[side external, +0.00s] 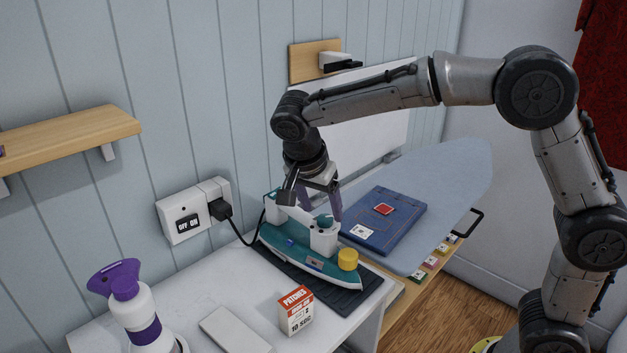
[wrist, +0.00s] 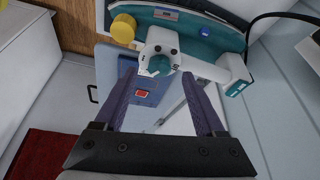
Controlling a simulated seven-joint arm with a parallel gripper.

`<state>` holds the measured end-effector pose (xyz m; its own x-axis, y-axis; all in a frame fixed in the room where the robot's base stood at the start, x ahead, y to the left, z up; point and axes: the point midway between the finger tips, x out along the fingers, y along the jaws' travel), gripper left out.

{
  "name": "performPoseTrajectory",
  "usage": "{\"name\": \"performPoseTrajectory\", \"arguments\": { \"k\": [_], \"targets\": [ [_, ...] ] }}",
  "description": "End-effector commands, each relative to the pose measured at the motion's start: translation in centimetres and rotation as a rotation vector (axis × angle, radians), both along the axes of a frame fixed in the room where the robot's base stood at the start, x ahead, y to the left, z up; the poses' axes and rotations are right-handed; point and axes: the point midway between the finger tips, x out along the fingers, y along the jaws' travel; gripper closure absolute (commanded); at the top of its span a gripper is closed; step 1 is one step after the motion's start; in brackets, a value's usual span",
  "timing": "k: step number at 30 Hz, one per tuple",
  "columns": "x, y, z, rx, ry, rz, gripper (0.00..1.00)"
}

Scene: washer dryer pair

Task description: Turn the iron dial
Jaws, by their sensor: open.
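The teal and white iron (side external: 300,262) sits on a dark ribbed mat (side external: 345,300) on the white counter. A teal round part, which looks like the dial (side external: 324,221), is on top of the white post of its handle. A yellow cap (side external: 348,260) is at the front of the iron. My gripper (side external: 316,208) is over the handle, pointing down, with its purple fingers apart. In the wrist view, the iron's body (wrist: 185,35) is beyond the open fingertips (wrist: 158,74), and the round end of the white handle (wrist: 160,45) is between and just past them. I cannot tell whether they touch it.
A wall outlet (side external: 193,210) holds the iron's black plug and cord. An ironing board (side external: 440,180) with folded blue denim (side external: 385,220) is to the right. A small patches box (side external: 295,310) and a purple-white spray bottle (side external: 140,310) stand in front. A wooden shelf (side external: 70,135) is at left.

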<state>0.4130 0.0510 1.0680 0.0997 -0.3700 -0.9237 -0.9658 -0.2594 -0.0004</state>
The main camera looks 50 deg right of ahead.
Motion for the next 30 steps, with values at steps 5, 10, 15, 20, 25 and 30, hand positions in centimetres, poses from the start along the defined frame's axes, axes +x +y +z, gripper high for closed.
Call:
{"name": "performPoseTrajectory", "arguments": {
  "k": [5,10,15,20,25,30],
  "targets": [
    [-0.3,1.6,3.7,0.004,-0.006,0.002,0.28],
    [-0.7,2.9,7.0,0.003,-0.003,0.002,0.28],
    [-1.0,3.8,9.4,0.003,-0.003,0.002,0.28],
    [-1.1,4.2,10.5,0.001,-0.001,0.0,0.28],
    [-1.2,4.3,10.7,0.001,-0.001,0.0,0.28],
    [-1.2,4.3,10.7,0.001,-0.001,0.0,0.28]
  ]
}}
